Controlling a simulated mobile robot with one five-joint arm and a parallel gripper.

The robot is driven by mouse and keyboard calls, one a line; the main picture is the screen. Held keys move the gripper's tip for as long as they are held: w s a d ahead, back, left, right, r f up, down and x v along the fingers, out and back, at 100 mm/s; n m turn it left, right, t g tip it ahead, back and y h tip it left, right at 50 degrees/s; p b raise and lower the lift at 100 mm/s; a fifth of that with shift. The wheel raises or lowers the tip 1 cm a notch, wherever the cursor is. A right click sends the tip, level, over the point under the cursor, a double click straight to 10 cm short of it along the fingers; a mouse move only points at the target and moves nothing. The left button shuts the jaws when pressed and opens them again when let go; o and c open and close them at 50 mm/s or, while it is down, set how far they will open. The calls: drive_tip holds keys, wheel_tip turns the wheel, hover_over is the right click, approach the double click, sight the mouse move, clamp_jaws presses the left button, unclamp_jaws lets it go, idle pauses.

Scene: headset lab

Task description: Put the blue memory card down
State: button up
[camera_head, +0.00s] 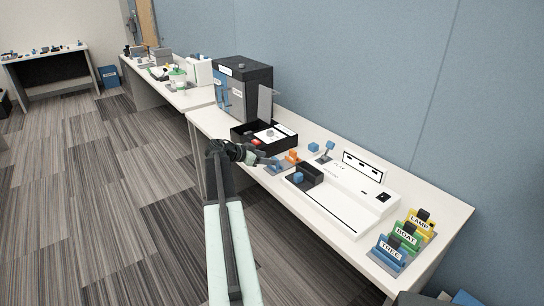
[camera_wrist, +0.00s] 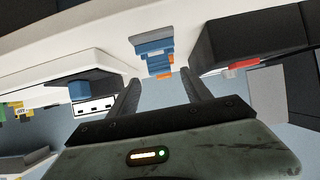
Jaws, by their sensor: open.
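My gripper (camera_head: 256,160) is over the front edge of the long white table, with its jaws apart. In the wrist view its two fingers (camera_wrist: 160,80) show a gap with nothing gripped between them. A blue stepped piece (camera_wrist: 153,46), which may be the blue memory card in a holder, lies beyond the fingertips, apart from them. In the head view a grey-blue holder (camera_head: 277,168) is just right of the gripper, partly hidden by it. An orange piece (camera_head: 292,155) stands behind it. I cannot tell for sure which blue piece is the memory card.
A black open tray (camera_head: 248,138) and a tall dark machine (camera_head: 243,88) stand behind the gripper. A white console (camera_head: 345,200) with a blue block (camera_head: 298,176) is to the right. Labelled stands, including TREE (camera_head: 390,253), are at the table's near right end.

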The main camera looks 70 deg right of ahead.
drive_tip(key=p+v, duration=0.2)
drive_tip(key=v, duration=0.6)
drive_tip(key=shift+p, duration=0.35)
drive_tip(key=shift+f, duration=0.1)
drive_tip(key=w+a+f+n+t+y, duration=0.1)
drive_tip(key=w+a+f+n+t, duration=0.15)
drive_tip(key=w+a, duration=0.55)
drive_tip(key=w+a+f+n+t+y, duration=0.1)
drive_tip(key=w+a+f+n, duration=0.3)
drive_tip(key=a, duration=0.7)
drive_tip(key=w+a+f+n+t+y, duration=0.15)
drive_tip(key=w+a+n, duration=0.25)
drive_tip(key=w+a, duration=0.45)
drive_tip(key=a+f+n+y, duration=0.1)
drive_tip(key=a+n, duration=0.3)
drive_tip(key=a, duration=1)
drive_tip(key=a+f+n+t+y, duration=0.1)
drive_tip(key=a+n, duration=0.4)
drive_tip(key=a, duration=0.9)
drive_tip(key=a+f+n+y, duration=0.2)
drive_tip(key=a+n+y, duration=0.2)
drive_tip(key=a, duration=1.1)
drive_tip(key=shift+f+n+t+y, duration=0.15)
drive_tip(key=shift+n+t+y, duration=0.2)
drive_tip(key=shift+n, duration=0.2)
wheel_tip(320, 180, up, 7)
drive_tip(key=p, duration=0.7)
drive_tip(key=shift+w, duration=0.15)
